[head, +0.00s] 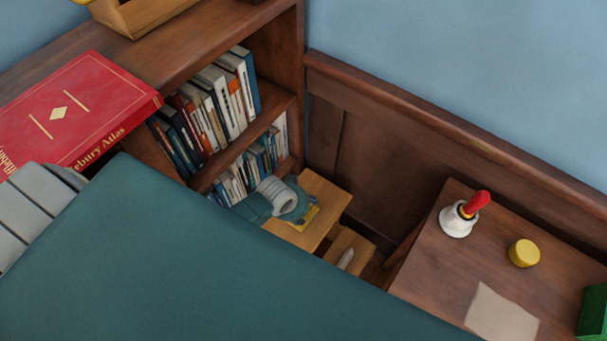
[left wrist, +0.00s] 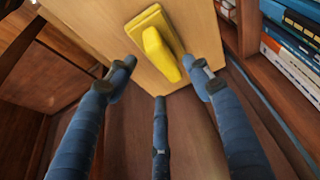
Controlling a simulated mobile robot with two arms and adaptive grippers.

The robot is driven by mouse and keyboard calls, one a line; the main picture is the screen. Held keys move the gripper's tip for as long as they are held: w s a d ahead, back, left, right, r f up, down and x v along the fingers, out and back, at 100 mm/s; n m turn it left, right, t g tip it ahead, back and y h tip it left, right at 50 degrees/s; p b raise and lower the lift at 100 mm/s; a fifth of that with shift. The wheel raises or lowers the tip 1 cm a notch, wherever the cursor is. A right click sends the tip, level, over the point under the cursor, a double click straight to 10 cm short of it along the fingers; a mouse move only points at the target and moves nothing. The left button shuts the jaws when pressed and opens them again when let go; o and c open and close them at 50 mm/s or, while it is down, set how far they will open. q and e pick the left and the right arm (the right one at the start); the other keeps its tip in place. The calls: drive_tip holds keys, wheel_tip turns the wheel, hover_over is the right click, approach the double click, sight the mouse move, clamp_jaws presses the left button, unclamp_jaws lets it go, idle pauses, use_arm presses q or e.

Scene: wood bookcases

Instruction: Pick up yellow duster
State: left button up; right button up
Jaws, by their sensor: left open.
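The yellow duster (left wrist: 155,40) lies on a light wooden step (left wrist: 95,30) in the left wrist view, with a raised yellow handle along its top. In the head view only a yellow edge of the duster (head: 309,216) shows, the rest hidden behind my gripper. My left gripper (left wrist: 160,76) is open and empty, its three blue fingers spread and pointing toward the duster. The two upper fingertips are on either side of the handle's near end in the picture; I cannot tell if any touch. In the head view it is above the step. My right gripper is not in view.
A bookcase (head: 276,50) with rows of books stands beside the step; a red atlas (head: 75,110) lies on top. A lower step (head: 349,243) holds a small pale object. A side table (head: 440,265) at right carries a handbell (head: 460,217) and a yellow round object (head: 524,253).

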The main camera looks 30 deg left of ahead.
sight(312, 210)
use_arm(q)
drive_tip(key=x, duration=0.5)
drive_tip(key=shift+a+f+b, duration=0.1)
drive_tip(key=shift+a+b, duration=0.1)
drive_tip(key=shift+b, duration=0.15)
drive_tip(key=shift+w, duration=0.1)
clamp_jaws()
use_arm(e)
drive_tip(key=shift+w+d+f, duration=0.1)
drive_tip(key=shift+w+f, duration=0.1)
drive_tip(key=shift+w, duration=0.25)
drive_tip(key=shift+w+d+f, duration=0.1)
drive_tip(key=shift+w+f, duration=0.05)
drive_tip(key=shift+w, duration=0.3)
